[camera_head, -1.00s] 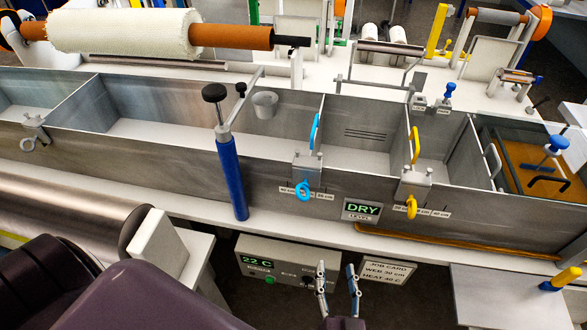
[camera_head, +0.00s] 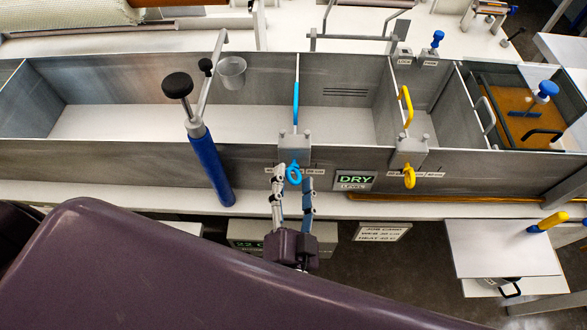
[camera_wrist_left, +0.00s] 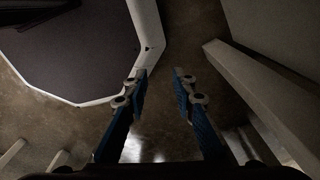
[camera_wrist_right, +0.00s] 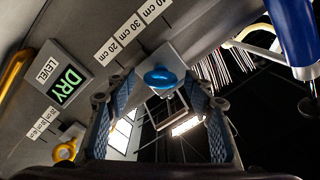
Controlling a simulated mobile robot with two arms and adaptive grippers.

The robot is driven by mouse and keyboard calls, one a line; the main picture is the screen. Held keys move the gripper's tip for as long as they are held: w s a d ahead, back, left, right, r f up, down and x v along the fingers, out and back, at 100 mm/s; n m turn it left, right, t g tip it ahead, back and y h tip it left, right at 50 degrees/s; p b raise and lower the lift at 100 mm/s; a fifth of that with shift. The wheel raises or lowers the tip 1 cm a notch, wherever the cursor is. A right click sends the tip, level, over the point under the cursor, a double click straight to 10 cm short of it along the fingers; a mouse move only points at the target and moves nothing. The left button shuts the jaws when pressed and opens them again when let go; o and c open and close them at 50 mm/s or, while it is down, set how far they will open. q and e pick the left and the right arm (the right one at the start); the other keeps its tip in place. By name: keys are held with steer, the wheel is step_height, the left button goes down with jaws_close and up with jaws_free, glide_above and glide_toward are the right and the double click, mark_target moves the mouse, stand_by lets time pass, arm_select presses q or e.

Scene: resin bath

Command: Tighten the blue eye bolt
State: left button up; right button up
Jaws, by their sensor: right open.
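The blue eye bolt (camera_head: 294,174) sticks out from a metal clamp block (camera_head: 294,146) on the bath's front wall, below the blue-handled divider (camera_head: 296,105). My right gripper (camera_head: 293,181) is open, with its fingertips on either side of the bolt's ring in the head view. In the right wrist view the blue eye bolt (camera_wrist_right: 160,78) lies between the spread fingers (camera_wrist_right: 156,92); I cannot tell whether they touch it. My left gripper (camera_wrist_left: 160,76) is open and empty in the left wrist view, above the floor, and out of the head view.
A yellow eye bolt (camera_head: 409,177) sits on a second clamp to the right. The DRY level sign (camera_head: 355,181) is between them on the bath wall (camera_head: 110,160). A blue cylinder (camera_head: 212,170) with a black knob stands to the left. A small side table (camera_head: 500,250) is at right.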

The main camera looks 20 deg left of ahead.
steer(key=shift+x, duration=0.9)
steer(key=shift+w+a, duration=0.1)
steer(key=shift+w, duration=0.05)
arm_select(q)
steer(key=shift+w+a+r, duration=0.3)
steer(key=shift+w+a, duration=0.25)
steer(key=shift+a, duration=0.05)
arm_select(e)
steer(key=shift+c, duration=0.3)
steer(key=c, duration=1.1)
steer(key=shift+c, duration=0.2)
